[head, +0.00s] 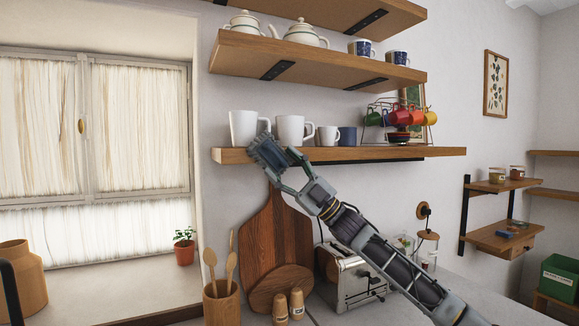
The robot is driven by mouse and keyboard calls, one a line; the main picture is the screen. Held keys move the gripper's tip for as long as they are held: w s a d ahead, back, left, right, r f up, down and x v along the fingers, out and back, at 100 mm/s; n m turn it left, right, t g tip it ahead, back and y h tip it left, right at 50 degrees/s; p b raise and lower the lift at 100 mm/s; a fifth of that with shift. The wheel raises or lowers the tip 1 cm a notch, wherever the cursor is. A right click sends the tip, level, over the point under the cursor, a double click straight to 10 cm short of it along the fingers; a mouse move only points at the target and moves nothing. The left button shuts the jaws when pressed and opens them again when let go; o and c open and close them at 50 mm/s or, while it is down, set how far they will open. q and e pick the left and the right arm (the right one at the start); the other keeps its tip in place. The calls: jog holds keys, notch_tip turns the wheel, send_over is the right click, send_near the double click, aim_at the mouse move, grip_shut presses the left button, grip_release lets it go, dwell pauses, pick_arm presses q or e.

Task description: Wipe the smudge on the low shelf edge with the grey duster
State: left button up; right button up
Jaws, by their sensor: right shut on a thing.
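My right gripper (283,167) is shut on the grey duster (267,152), a small bluish-grey block with a ribbed look. The duster is at the front edge of the low wooden shelf (390,153), near its left end. It overlaps the edge in the picture and seems to touch it, but I cannot tell for sure. No smudge shows on the visible edge; the part behind the duster and fingers is hidden. My left gripper is not in view.
White mugs (291,129) stand on the low shelf just behind the duster. A blue mug (348,136) and a rack of coloured cups (402,118) are further right. Below are a cutting board (262,235), a toaster (350,278) and a utensil pot (221,303).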

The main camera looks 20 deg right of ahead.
jog(key=shift+a, duration=0.45)
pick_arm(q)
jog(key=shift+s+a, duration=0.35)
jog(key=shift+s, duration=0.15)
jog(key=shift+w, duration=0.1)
pick_arm(e)
jog(key=shift+s, duration=0.1)
